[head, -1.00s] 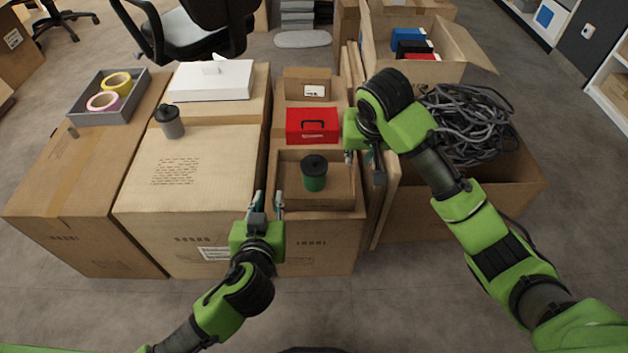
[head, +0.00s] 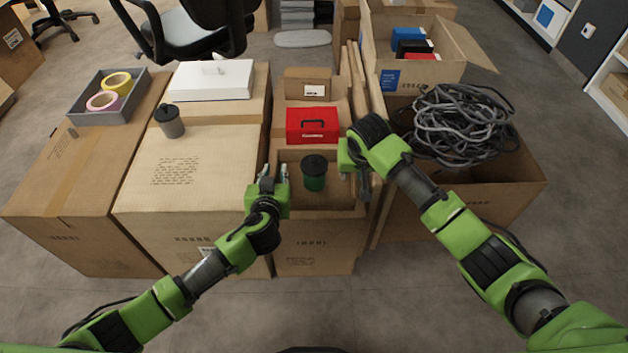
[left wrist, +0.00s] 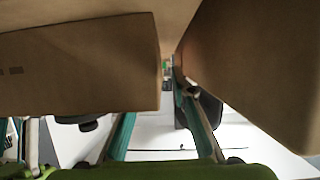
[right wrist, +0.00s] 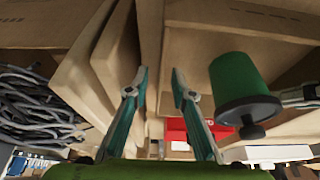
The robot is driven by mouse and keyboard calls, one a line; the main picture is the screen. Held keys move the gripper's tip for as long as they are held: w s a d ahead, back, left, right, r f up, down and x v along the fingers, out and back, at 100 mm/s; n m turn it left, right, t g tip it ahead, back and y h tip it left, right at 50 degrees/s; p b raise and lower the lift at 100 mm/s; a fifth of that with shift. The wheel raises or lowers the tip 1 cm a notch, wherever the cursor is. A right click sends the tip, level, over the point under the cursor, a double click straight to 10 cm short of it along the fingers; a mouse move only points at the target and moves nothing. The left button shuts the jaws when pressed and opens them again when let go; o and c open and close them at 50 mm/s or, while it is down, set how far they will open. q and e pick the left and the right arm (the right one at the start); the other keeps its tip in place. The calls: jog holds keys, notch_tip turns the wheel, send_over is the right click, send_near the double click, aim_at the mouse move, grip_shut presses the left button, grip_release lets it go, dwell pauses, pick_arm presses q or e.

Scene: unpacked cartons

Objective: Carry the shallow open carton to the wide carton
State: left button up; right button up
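The shallow open carton (head: 312,208) rests on a taller carton in the middle of the row. A dark green canister with a black lid (head: 314,172) stands in it. The carton I take as the wide one (head: 203,165), with printed text on top, stands directly left. My left gripper (head: 268,172) is open at the shallow carton's left wall; in the left wrist view one finger passes behind the carton edge. My right gripper (head: 357,178) is at its right wall. In the right wrist view its fingers (right wrist: 160,75) are apart, with the wall between them.
A grey canister (head: 169,121) and a white box (head: 211,80) stand on the left carton's top. A red case (head: 312,125) sits just behind the shallow carton. Flat cardboard panels and a carton of cables (head: 462,122) are at the right. A grey tray (head: 127,113) holds tape rolls.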

pick_arm(q)
grip_shut()
pick_arm(e)
grip_shut()
pick_arm(q)
jog(key=shift+r, duration=0.1)
pick_arm(e)
jog(key=shift+r, duration=0.15)
